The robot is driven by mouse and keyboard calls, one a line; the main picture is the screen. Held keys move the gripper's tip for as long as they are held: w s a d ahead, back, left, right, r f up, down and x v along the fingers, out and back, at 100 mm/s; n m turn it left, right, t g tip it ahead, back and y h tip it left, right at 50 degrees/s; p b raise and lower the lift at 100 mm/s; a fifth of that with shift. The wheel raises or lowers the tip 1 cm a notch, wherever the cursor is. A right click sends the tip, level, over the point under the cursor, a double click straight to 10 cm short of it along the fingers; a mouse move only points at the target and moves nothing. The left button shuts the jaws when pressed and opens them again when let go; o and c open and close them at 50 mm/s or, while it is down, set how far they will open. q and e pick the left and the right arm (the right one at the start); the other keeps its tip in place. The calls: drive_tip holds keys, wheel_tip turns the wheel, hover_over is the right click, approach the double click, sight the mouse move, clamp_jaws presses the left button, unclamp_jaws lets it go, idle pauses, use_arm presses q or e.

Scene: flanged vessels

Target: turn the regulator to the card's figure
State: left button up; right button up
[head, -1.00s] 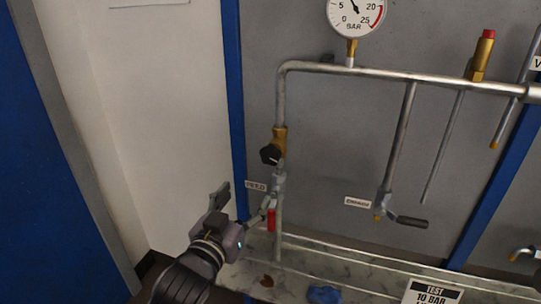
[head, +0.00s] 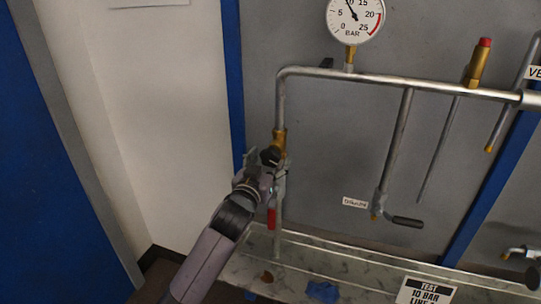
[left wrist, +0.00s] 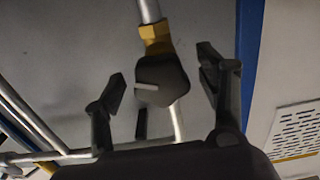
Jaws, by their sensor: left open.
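The regulator is a brass body (head: 279,137) with a black knob on the upright pipe at the left; the knob also shows in the left wrist view (left wrist: 165,80), with a pale line across it. My left gripper (head: 264,157) is at the knob and partly hides it. In the left wrist view its open fingers (left wrist: 166,78) stand on either side of the knob, apart from it. The gauge (head: 355,16) has its needle pointing up and slightly left, near 10. The card (head: 425,291) reads TEST 10 BAR; its bottom is cut off.
A red-handled valve (head: 271,217) sits below the regulator, close to my left arm. A drain pipe with a dark lever (head: 407,222) hangs to the right. A brass red-capped fitting (head: 479,62) stands on the top pipe. A blue rag (head: 322,291) lies in the tray below.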

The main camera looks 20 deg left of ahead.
use_arm(q)
drive_tip(key=shift+w, duration=0.55)
drive_tip(key=shift+c, duration=0.6)
drive_tip(key=c, duration=1)
drive_tip(key=shift+r+m+p, duration=0.15)
drive_tip(key=shift+m+p, duration=0.25)
drive_tip(key=o, duration=1.1)
drive_tip(key=shift+s, duration=0.15)
drive_tip(key=s, duration=1.1)
drive_tip(key=shift+s+a, duration=0.2)
drive_tip(key=shift+s, duration=0.2)
